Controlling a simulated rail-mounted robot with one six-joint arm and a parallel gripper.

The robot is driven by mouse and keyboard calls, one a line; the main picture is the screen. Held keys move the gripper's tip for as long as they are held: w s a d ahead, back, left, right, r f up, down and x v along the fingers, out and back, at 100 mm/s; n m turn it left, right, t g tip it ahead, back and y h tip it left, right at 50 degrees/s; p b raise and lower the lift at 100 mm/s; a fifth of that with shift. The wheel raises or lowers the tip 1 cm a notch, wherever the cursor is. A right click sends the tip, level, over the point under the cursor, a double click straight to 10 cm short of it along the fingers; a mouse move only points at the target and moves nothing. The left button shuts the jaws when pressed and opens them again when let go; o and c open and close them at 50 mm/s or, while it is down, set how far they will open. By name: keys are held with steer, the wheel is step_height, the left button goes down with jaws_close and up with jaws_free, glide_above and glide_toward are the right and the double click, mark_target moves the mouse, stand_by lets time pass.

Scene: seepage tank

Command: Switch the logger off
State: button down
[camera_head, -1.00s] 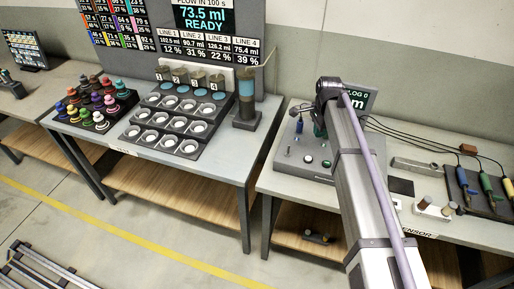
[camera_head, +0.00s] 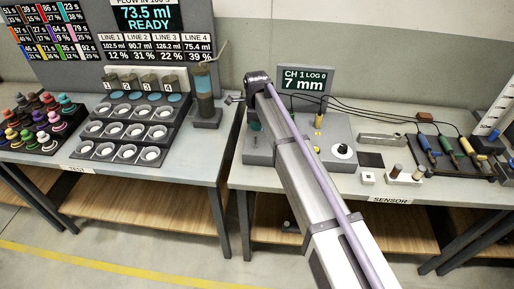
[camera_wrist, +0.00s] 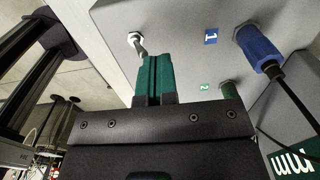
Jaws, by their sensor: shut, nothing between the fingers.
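The logger is a grey box (camera_head: 336,128) on the sensor bench, with a display (camera_head: 304,79) behind it reading "CH 1 LOG 0, 7 mm". In the wrist view, a small metal toggle switch (camera_wrist: 137,42) stands on the grey logger face (camera_wrist: 180,20). My gripper (camera_wrist: 153,60) has green fingers, shut and empty, with their tips close beside the toggle's lever. I cannot tell whether they touch. A blue plug (camera_wrist: 259,50) sits by label 1, and a green plug (camera_wrist: 229,89) by label 2. In the head view my arm hides part of the logger.
Cables run right to a dark rack (camera_head: 470,172) with coloured probes. The test bench with cups (camera_head: 130,152) stands left, across a narrow gap.

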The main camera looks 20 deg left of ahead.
step_height(320, 180, down, 4)
steer(key=shift+r+b, duration=0.25)
steer(key=shift+b, duration=0.8)
steer(key=shift+r, duration=0.1)
steer(key=shift+s, duration=0.1)
steer(key=shift+s+d, duration=0.25)
steer(key=shift+s, duration=0.7)
step_height(320, 180, up, 7)
steer(key=p, duration=0.7)
steer(key=shift+w, duration=0.35)
steer(key=shift+a, duration=0.1)
